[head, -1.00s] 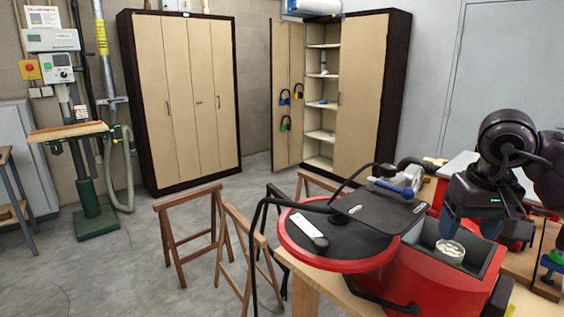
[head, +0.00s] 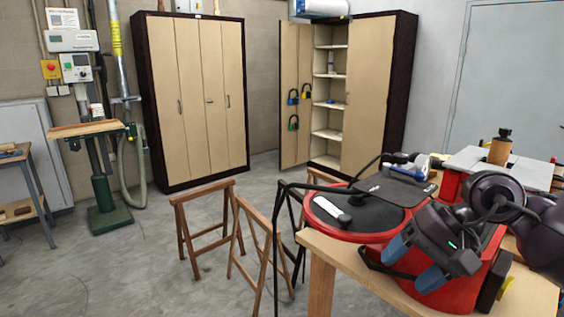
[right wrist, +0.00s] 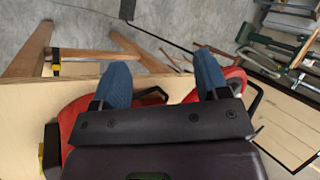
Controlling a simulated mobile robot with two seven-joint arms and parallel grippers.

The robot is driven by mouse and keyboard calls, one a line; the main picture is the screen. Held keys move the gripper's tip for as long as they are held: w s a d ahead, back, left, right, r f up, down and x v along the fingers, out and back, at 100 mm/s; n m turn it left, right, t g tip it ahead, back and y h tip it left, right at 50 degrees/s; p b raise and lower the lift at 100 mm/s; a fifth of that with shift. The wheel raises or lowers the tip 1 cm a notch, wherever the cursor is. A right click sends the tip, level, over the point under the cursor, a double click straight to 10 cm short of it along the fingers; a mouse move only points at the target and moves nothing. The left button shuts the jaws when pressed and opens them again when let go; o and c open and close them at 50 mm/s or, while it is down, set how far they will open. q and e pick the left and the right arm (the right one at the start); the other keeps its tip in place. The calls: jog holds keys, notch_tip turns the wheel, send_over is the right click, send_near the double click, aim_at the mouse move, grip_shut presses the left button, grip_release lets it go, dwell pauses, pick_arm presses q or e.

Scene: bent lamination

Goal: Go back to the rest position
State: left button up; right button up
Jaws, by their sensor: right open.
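My right gripper (head: 413,265) is in the lower right of the head view. Its two blue fingers are apart with nothing between them, and it hangs in front of the red machine (head: 362,235) on the wooden workbench. In the right wrist view the blue fingers of the right gripper (right wrist: 162,72) are also spread and empty, with the bench edge and red machine parts behind them. I cannot tell whether the fingers touch the machine. My left gripper is in neither view.
The wooden workbench (head: 323,290) fills the lower right. Wooden trestles (head: 206,225) stand left of it on open grey floor. A white-topped machine (head: 500,165) is behind my right arm. Cabinets (head: 197,100) line the back wall.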

jog(key=s+a+r+m+t+y, duration=0.35)
jog(key=a+m+y, duration=0.55)
jog(key=m+y, duration=0.4)
jog(key=w+d+f+m+t+h, duration=0.2)
jog(key=d+m+t+h, duration=0.45)
jog(key=m, duration=0.85)
jog(key=w+d+f+m+t+h, duration=0.1)
jog(key=d+f+m+t+h, duration=0.25)
jog(key=m+t+h, duration=0.9)
jog(key=s+d+f+m+g+h, duration=0.25)
jog(key=d+f+m+g, duration=0.45)
jog(key=m, duration=0.8)
jog(key=s+a+f+m+g, duration=0.1)
jog(key=s+f+m+g, duration=1.2)
jog(key=s+f, duration=0.65)
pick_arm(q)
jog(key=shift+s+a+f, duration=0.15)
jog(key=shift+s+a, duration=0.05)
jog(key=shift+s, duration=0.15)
pick_arm(e)
jog(key=w+f+t+y, duration=0.1)
jog(key=w+f+t, duration=0.5)
jog(key=f+t, duration=0.2)
jog(key=shift+w+f+n, duration=0.15)
jog(key=shift+f+n, duration=0.15)
jog(key=shift+n, duration=0.15)
